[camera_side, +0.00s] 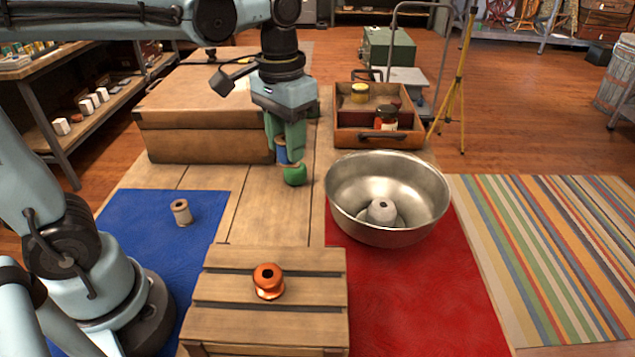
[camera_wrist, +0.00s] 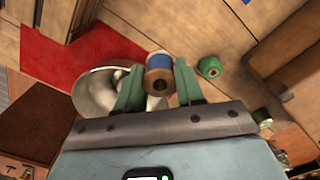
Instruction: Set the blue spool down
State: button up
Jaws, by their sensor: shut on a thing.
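The blue spool (camera_side: 282,154) has a band of blue thread and wooden ends. My gripper (camera_side: 288,158) is shut on it, over the middle of the wooden table (camera_side: 255,205). In the wrist view the blue spool (camera_wrist: 159,62) sits between the two green fingers of my gripper (camera_wrist: 160,84). A green spool (camera_side: 295,176) is just below and beside it in the side view; it shows apart from the held spool in the wrist view (camera_wrist: 210,67). The fingers partly hide the blue spool in the side view. Its exact height above the table is unclear.
A large brown case (camera_side: 205,135) is left of my gripper. A metal ring pan (camera_side: 430,222) stands right, over the red mat (camera_side: 410,300). A wooden crate (camera_side: 225,320) in front bears an orange spool (camera_side: 268,280). A bare spool (camera_side: 181,212) stands on the blue mat (camera_side: 205,240).

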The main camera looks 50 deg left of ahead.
jog(key=s+d+m, duration=0.2)
jog(key=d+m, duration=0.1)
jog(key=d, duration=1.6)
jog(key=s+d+m, duration=0.2)
jog(key=s+d, duration=0.6)
jog(key=d, duration=0.5)
jog(key=w+f, duration=0.3)
jog(key=f, duration=0.1)
jog(key=w+a+f, duration=0.1)
jog(key=w+f, duration=0.3)
jog(key=w+a+f, duration=0.1)
jog(key=w+f, duration=0.2)
jog(key=f, duration=0.1)
jog(key=shift+w+a+f, duration=0.15)
jog(key=shift+w+a, duration=0.1)
jog(key=shift+w, duration=0.15)
jog(key=shift+f, duration=2)
jog(key=shift+f, duration=0.15)
jog(key=o, duration=1)
